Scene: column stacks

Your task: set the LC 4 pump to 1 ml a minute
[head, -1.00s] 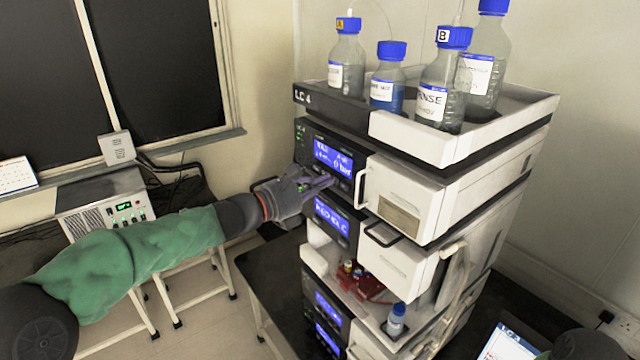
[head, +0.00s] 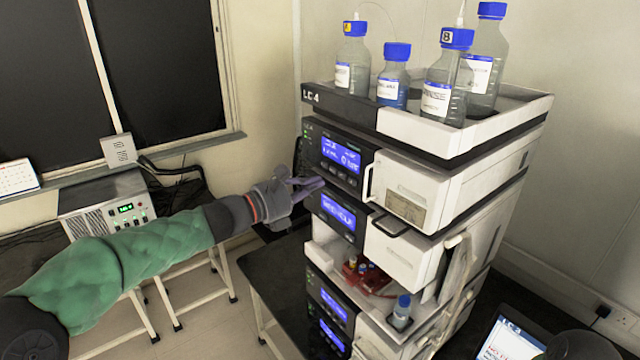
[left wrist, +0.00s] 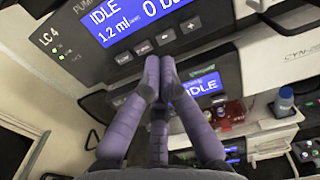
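The pump is the top module of the LC 4 stack, with a lit blue display (head: 341,155) and a row of small dark buttons below it. In the left wrist view the display (left wrist: 135,20) reads IDLE, 1.2 ml and 0 bar; its right part is cut off. The row of buttons (left wrist: 166,38) shows there, above my fingertips. My left gripper (head: 320,183) has purple fingers; in the left wrist view the fingertips (left wrist: 160,63) meet with nothing between them. They are just below the buttons and appear clear of them. My right gripper is out of view.
Several blue-capped bottles (head: 436,90) stand in the tray (head: 535,103) on top. A lower module's display (left wrist: 197,85) reads IDLE. White doors with handles (head: 415,195) fill the stack's right side. A red rack with vials (head: 360,278) and a laptop (head: 510,340) are lower down.

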